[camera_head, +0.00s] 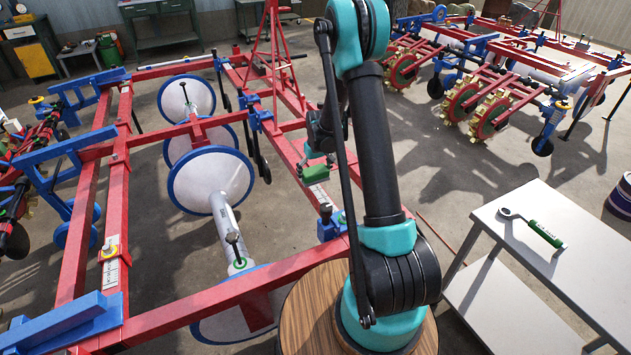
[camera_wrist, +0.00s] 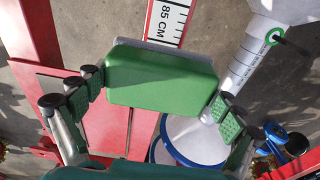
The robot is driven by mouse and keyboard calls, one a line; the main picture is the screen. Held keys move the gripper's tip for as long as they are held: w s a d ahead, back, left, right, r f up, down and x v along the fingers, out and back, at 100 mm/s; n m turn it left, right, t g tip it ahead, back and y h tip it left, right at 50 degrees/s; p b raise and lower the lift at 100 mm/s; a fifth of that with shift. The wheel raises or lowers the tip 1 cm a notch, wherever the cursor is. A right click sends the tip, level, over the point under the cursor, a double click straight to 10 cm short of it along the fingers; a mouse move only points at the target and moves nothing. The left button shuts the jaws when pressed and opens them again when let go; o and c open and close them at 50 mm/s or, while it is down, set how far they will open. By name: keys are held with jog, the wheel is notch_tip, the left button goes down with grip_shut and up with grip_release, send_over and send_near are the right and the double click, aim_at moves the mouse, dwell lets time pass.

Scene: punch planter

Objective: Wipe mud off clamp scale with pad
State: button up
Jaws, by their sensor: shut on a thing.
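My gripper (camera_head: 317,163) is shut on a green pad (camera_head: 316,174) with a pale edge. In the wrist view the pad (camera_wrist: 160,76) is held between the two green-padded fingers. A white scale plate marked "85 CM" (camera_wrist: 170,22) shows just beyond the pad's far edge; the pad hides what lies behind it. I cannot tell whether the pad touches the plate. In the head view a small white scale (camera_head: 326,213) lies on the red beam below the pad, next to a blue clamp (camera_head: 331,226). I make out no mud on the visible part of the plate.
Red frame beams (camera_head: 200,300) and white discs with blue rims (camera_head: 211,178) surround the arm on the left. A white table (camera_head: 520,270) with a green-handled ratchet (camera_head: 533,230) stands at right. A second white scale (camera_head: 111,273) is on the left beam.

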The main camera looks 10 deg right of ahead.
jog(key=shift+r, duration=2.7)
